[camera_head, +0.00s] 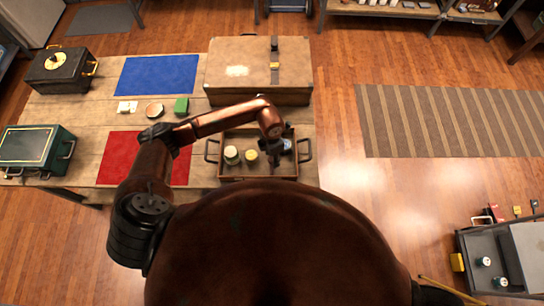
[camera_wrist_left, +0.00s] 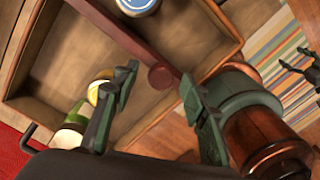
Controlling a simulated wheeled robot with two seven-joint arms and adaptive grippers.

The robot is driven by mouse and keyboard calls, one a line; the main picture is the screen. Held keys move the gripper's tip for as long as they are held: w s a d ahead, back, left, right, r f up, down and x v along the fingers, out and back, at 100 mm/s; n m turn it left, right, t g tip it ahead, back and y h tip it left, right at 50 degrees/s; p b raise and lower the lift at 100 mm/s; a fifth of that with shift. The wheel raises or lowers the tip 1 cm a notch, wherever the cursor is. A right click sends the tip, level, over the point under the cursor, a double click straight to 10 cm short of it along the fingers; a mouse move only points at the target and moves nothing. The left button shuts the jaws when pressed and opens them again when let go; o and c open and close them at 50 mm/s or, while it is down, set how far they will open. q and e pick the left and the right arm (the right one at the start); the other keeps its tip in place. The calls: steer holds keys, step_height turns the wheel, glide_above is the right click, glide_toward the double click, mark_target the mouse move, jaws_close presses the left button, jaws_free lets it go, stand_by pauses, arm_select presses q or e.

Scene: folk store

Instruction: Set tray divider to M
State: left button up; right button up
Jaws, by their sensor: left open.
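The wooden tray (camera_head: 221,146) has dark handles at both ends and stands near the table's front right. In the left wrist view its wall (camera_wrist_left: 206,68) surrounds a reddish-brown divider bar (camera_wrist_left: 118,38) with a round knob (camera_wrist_left: 161,76). My left gripper (camera_head: 274,158) is over the right part of the tray, pointing down. In the left wrist view its open fingers (camera_wrist_left: 158,88) lie either side of the knob as seen; contact cannot be told. Any M marking is too small or hidden.
White-lidded (camera_head: 232,155) and yellow-lidded (camera_head: 251,156) jars stand in the tray's left part. A blue-lidded jar (camera_wrist_left: 137,4) is across the divider. A large case (camera_head: 240,75) stands behind the tray, a red mat (camera_head: 115,160) lies to the left.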

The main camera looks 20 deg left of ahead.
arm_select(q)
steer(key=shift+f, duration=0.4)
steer(key=shift+c, duration=0.4)
jaws_close()
